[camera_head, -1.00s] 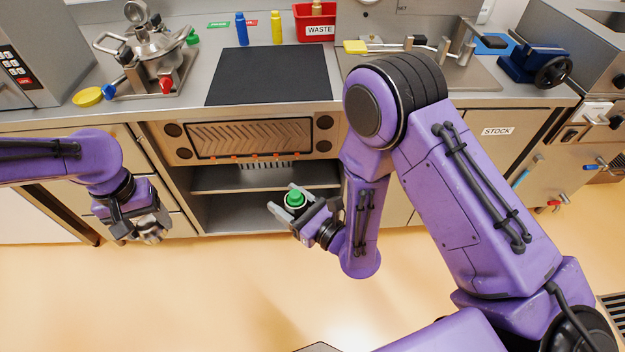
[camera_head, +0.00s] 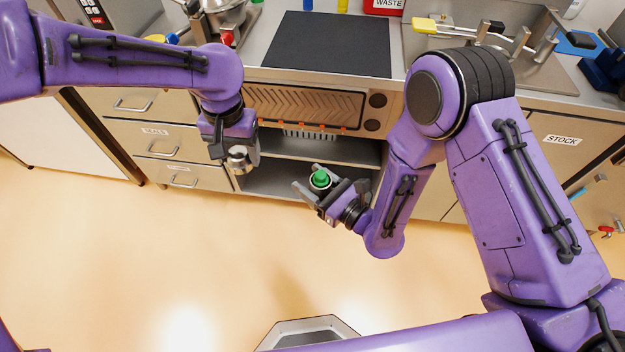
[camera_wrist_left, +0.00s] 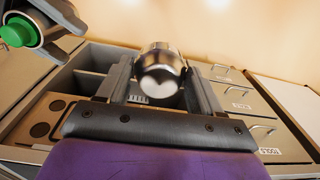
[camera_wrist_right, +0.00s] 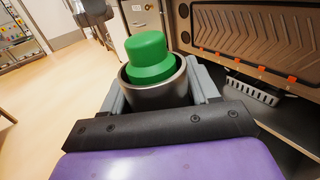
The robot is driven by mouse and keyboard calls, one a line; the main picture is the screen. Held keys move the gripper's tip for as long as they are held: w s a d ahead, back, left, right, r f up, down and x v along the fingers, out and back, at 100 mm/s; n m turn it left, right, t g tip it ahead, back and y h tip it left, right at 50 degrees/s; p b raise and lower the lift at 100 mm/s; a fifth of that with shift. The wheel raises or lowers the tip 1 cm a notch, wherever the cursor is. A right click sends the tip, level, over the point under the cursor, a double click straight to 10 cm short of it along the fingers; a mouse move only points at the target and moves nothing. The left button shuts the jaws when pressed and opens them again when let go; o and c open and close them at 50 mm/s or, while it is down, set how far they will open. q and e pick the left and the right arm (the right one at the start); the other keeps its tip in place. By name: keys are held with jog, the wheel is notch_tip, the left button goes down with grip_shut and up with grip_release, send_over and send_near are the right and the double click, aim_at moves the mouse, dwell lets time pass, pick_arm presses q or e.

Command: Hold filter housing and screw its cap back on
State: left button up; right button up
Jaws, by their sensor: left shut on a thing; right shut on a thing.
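My right gripper (camera_head: 320,184) is shut on the filter housing, a grey metal cup (camera_wrist_right: 152,95) held with its open end up in the right wrist view. A green stepped filter piece (camera_wrist_right: 148,52) stands in the housing and sticks out above its rim; it also shows in the head view (camera_head: 321,179). My left gripper (camera_head: 241,158) is shut on the shiny metal cap (camera_wrist_left: 160,70), which sits between its fingers. The cap is apart from the housing, to its left in the head view. The green piece also shows at the upper left of the left wrist view (camera_wrist_left: 17,33).
Both grippers are over the floor in front of the steel counter. Open shelves (camera_head: 290,182) and drawers (camera_head: 165,144) lie behind them. A black mat (camera_head: 330,45) and red waste bin (camera_head: 385,5) are on the counter. The floor (camera_head: 130,260) in front is clear.

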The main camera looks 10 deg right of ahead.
aim_at(321, 174)
pick_arm(q)
jog(key=s+d+r+m, duration=0.1)
jog(key=d, duration=0.4)
jog(key=s+d+r+m, duration=0.1)
jog(key=s+d, duration=0.1)
jog(key=d, duration=0.4)
jog(key=s+d+r+m, duration=0.2)
jog(key=d, duration=0.3)
jog(key=shift+d, duration=0.3)
jog(key=shift+f, duration=1.95)
jog(key=shift+a, duration=0.1)
jog(key=shift+f, duration=0.9)
jog(key=shift+f, duration=0.55)
